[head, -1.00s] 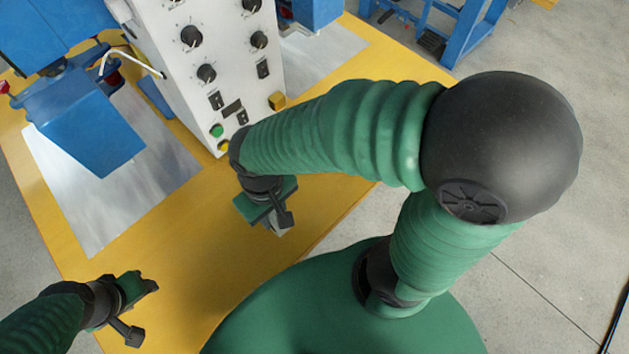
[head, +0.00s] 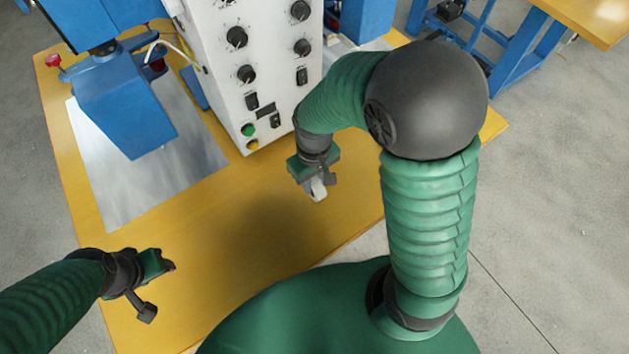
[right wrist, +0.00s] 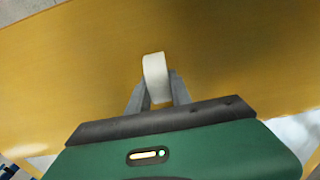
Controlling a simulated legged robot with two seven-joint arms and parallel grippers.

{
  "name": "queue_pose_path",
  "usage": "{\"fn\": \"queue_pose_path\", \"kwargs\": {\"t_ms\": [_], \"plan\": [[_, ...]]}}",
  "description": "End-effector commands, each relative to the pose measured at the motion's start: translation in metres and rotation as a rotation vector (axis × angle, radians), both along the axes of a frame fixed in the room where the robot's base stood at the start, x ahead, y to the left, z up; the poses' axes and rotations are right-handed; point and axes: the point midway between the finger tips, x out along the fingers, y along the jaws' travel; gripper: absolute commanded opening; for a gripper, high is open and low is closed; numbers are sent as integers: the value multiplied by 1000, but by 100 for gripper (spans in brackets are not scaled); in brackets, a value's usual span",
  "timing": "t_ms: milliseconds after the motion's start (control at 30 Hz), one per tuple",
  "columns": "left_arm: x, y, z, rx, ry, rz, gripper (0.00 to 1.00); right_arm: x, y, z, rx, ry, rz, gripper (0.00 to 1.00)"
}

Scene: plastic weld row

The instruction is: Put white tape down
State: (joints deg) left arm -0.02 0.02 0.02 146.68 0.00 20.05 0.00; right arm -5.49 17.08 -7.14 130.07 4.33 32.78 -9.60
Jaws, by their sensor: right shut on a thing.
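A white tape roll (right wrist: 156,77) is held between the fingertips of my right gripper (right wrist: 158,95) in the right wrist view. In the head view the tape (head: 318,188) shows as a small pale shape under my right gripper (head: 317,182), over the yellow table (head: 250,215) near its front edge. I cannot tell whether the tape touches the table. My left gripper (head: 160,285) hangs over the table's left front part, with no object seen at it. Its finger gap is not clear.
A white control box (head: 250,80) with knobs and buttons stands just behind my right gripper. A blue machine (head: 125,110) stands over a metal plate (head: 105,185) at the left. The table's middle is clear. Another table (head: 590,20) is at the far right.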

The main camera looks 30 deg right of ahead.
Motion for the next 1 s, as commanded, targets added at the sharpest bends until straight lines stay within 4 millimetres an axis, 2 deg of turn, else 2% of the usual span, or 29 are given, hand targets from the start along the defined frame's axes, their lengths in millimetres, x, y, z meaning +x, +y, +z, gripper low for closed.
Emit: {"fn": "queue_pose_path", "kwargs": {"t_ms": [133,200,300,600,633,767,1000], "plan": [[0,0,-1,0,0,1,47,15,-11,-2,-2,-1,-1,0],[0,0,-8,0,0,1,47,11,-9,-22,0,5,1,0],[0,0,-11,0,0,1,47,12,-10,-37,1,2,1,0],[0,0,-11,0,0,1,47,12,-10,-39,1,-1,0,0],[0,0,-10,0,0,1,47,12,-10,-38,1,-1,0,28],[0,0,-10,0,0,0,47,12,-9,-38,1,0,1,44],[0,0,-10,0,0,1,47,12,-9,-38,1,0,1,47]]}}
